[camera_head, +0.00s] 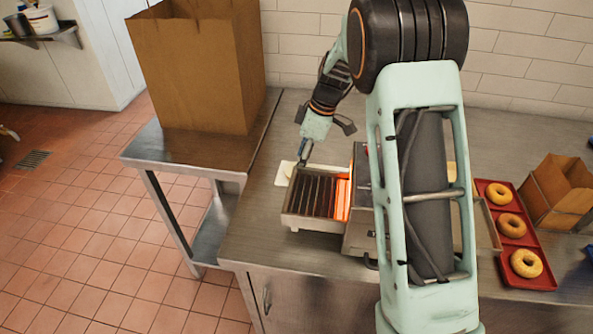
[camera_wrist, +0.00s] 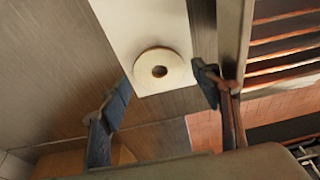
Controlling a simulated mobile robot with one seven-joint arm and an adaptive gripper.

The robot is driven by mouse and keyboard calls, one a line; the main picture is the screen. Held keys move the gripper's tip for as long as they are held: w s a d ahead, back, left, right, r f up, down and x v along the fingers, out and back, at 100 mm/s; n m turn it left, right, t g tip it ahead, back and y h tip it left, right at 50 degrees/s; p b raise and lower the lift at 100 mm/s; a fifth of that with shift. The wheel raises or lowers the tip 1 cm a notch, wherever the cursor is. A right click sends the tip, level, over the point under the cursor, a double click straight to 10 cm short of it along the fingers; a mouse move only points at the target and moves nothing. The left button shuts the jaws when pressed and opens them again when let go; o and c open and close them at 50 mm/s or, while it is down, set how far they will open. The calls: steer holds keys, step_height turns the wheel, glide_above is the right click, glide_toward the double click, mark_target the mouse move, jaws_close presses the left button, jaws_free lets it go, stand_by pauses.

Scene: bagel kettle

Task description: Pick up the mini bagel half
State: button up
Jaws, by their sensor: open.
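The mini bagel half (camera_wrist: 146,74) is a pale round piece with a dark center hole. It lies flat near the end of a white board (camera_wrist: 140,25) in the wrist view. My gripper (camera_wrist: 163,78) is open, with one finger to each side of the bagel half in that picture and nothing held. The fingers appear apart from it; the exact height gap cannot be told. In the head view my gripper (camera_head: 305,152) is over the counter by the white board (camera_head: 283,175), and the bagel half cannot be made out there.
A slatted toaster conveyor (camera_head: 313,194) with an orange glow stands close beside the board; its metal frame (camera_wrist: 235,40) is near my right finger. A red tray (camera_head: 488,186) with bagels and an open cardboard box (camera_head: 560,190) are at right. A large paper bag (camera_head: 190,70) stands left.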

steer(key=shift+x, duration=1.2)
steer(key=c, duration=0.6)
step_height(320, 180, up, 10)
steer(key=shift+b, duration=0.35)
